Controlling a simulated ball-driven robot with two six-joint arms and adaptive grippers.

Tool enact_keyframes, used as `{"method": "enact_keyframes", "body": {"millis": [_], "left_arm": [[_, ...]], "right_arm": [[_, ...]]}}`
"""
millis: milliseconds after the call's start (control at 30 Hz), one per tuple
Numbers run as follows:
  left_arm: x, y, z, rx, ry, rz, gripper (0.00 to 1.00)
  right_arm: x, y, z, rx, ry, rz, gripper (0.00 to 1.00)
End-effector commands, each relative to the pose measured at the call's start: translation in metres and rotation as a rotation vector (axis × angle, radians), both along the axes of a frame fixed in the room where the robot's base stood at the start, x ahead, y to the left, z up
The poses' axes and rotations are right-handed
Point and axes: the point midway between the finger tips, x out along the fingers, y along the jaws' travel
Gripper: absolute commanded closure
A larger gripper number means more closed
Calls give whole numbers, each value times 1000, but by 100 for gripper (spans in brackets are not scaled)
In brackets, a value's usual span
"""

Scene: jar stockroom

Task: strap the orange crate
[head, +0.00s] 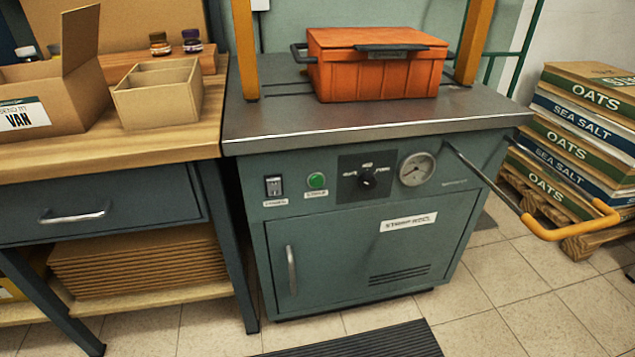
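The orange crate (375,75) sits upright on the steel top (290,112) of the strapping machine, between two orange posts. Its lid is down, with a dark latch at the front and a dark handle at the left end. The small knob markings are too blurred to read. A bar with an orange grip (572,228) sticks out at the machine's right. Neither of my grippers is in view.
A wooden workbench (100,152) at left holds an open cardboard box (50,110), a divided carton (160,108) and small jars. A dark mat (365,342) lies on open tiled floor in front.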

Motion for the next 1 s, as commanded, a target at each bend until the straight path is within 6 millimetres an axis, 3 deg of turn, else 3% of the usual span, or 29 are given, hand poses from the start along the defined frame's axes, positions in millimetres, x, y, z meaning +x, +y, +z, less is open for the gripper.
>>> {"method": "enact_keyframes", "body": {"millis": [33, 267, 1000], "left_arm": [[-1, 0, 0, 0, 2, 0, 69], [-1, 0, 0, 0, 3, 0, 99], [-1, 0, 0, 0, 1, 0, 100]], "right_arm": [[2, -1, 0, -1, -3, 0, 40], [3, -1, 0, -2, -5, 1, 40], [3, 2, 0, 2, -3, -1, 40]]}}
